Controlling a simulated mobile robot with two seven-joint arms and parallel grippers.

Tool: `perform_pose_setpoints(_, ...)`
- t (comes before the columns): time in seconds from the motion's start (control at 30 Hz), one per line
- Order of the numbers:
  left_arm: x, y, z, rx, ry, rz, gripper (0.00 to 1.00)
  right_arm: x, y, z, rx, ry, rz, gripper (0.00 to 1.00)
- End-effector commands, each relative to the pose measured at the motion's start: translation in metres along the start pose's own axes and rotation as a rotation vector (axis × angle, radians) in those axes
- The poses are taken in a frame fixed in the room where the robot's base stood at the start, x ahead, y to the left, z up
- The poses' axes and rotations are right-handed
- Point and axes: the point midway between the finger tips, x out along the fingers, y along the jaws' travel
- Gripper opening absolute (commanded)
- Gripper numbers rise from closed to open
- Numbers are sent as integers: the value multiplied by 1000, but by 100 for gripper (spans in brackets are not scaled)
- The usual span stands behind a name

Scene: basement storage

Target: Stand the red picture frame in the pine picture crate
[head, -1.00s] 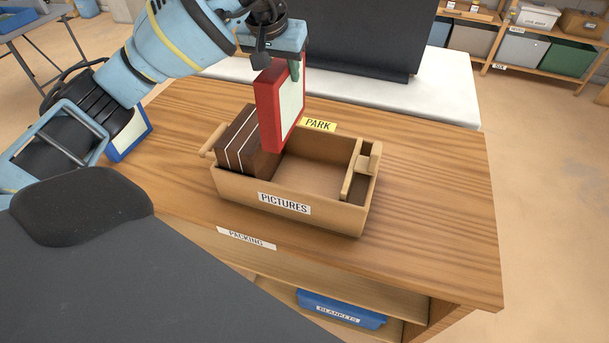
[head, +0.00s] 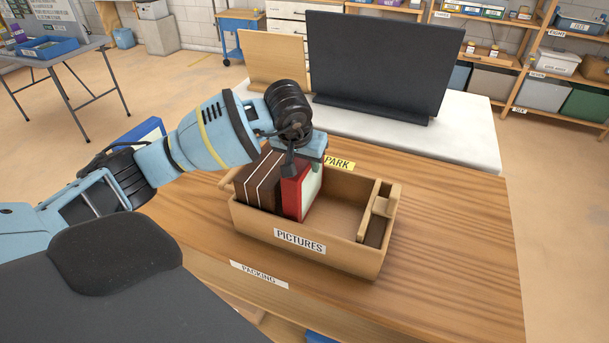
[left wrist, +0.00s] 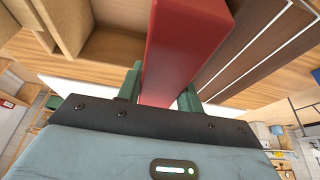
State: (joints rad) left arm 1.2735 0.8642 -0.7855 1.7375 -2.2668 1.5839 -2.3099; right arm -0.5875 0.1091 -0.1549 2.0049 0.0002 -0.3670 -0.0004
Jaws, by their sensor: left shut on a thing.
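The red picture frame (head: 296,194) stands upright inside the pine picture crate (head: 350,255), against or close beside several dark brown frames (head: 257,182) at the crate's left end. My left gripper (head: 303,160) is above it and shut on its top edge. In the left wrist view, the green fingers (left wrist: 158,92) sit on both sides of the red frame (left wrist: 186,40), with the brown frames (left wrist: 262,50) to its right. The red frame's bottom edge is hidden by the crate's front wall, so I cannot tell whether it touches the floor. My right gripper is not in view.
A blue frame (head: 142,132) is partly behind my left arm. A dark panel (head: 380,65) stands on a white surface behind the bench (head: 460,240). The bench's right side is clear.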

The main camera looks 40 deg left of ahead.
Motion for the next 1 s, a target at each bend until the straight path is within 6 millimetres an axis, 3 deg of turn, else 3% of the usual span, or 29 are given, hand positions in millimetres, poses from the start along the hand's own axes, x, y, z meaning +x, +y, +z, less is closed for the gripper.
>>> perform_pose_setpoints(0.4,40,0,17,0,0,1,0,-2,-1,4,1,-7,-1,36)
perform_pose_setpoints(0.8,44,0,18,0,1,0,0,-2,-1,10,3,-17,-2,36)
perform_pose_setpoints(0.83,44,0,19,0,0,0,40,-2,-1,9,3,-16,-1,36)
perform_pose_setpoints(0.9,44,0,19,0,0,0,45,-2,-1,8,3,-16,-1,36)
perform_pose_setpoints(1.0,44,0,18,1,0,0,45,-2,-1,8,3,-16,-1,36)
